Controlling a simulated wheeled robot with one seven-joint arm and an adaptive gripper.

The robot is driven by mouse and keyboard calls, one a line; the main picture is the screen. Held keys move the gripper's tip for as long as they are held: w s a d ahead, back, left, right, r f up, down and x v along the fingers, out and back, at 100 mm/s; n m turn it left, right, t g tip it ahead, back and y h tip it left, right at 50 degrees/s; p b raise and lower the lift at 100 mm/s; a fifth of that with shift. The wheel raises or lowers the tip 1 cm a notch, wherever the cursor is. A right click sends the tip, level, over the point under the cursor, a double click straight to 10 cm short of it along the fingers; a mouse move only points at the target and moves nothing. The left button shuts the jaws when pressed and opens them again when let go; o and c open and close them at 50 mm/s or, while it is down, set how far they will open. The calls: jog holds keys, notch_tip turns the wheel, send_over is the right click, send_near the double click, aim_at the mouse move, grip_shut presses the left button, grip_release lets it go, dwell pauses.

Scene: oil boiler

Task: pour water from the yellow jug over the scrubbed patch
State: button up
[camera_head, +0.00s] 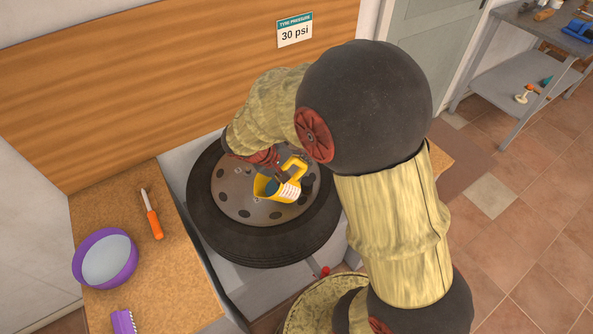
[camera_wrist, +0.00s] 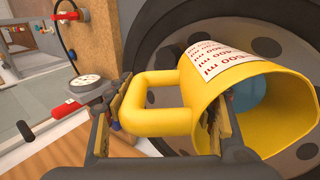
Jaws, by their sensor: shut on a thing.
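The yellow jug (camera_head: 268,187) is over the hub of a black-tyred wheel (camera_head: 204,222), tilted with its mouth toward the lower left in the head view. In the wrist view the jug (camera_wrist: 205,88) lies well over, its mouth facing right. Blue water (camera_wrist: 249,95) shows inside, and a white ml scale is on its side. My gripper (camera_head: 284,175) is shut on the jug's handle; its dark fingers (camera_wrist: 165,132) also show in the wrist view. No stream of water is visible. I cannot make out the scrubbed patch.
A purple bowl (camera_head: 80,268), an orange-handled tool (camera_head: 154,224) and a purple brush (camera_head: 122,321) lie on the left worktop (camera_head: 183,285). A wooden panel with a tyre pressure sign (camera_head: 295,31) stands behind the wheel. A gauge (camera_wrist: 90,86) shows in the wrist view.

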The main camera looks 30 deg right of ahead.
aim_at(288, 165)
jog(key=shift+a+r+h+b, duration=0.1)
jog(key=shift+r+h+b, duration=0.2)
jog(key=shift+r+b, duration=0.2)
jog(key=shift+a+f+h+b, duration=0.1)
jog(key=shift+f+h+b, duration=0.4)
jog(key=shift+b, duration=0.75)
jog(key=shift+a+r+h+b, duration=0.25)
jog(key=shift+r+h+b, duration=0.3)
jog(key=shift+r, duration=0.05)
jog(key=shift+a+r+h+b, duration=0.2)
jog(key=shift+r+h+b, duration=0.3)
jog(key=shift+r+h, duration=0.05)
dwell(1.9)
jog(key=shift+a+r+h+b, duration=0.3)
jog(key=shift+a+r+h, duration=0.1)
jog(key=shift+r+h, duration=0.2)
jog(key=shift+a+r+h+b, duration=0.35)
jog(key=shift+r+h, duration=0.15)
jog(key=shift+h, duration=0.1)
dwell(2.0)
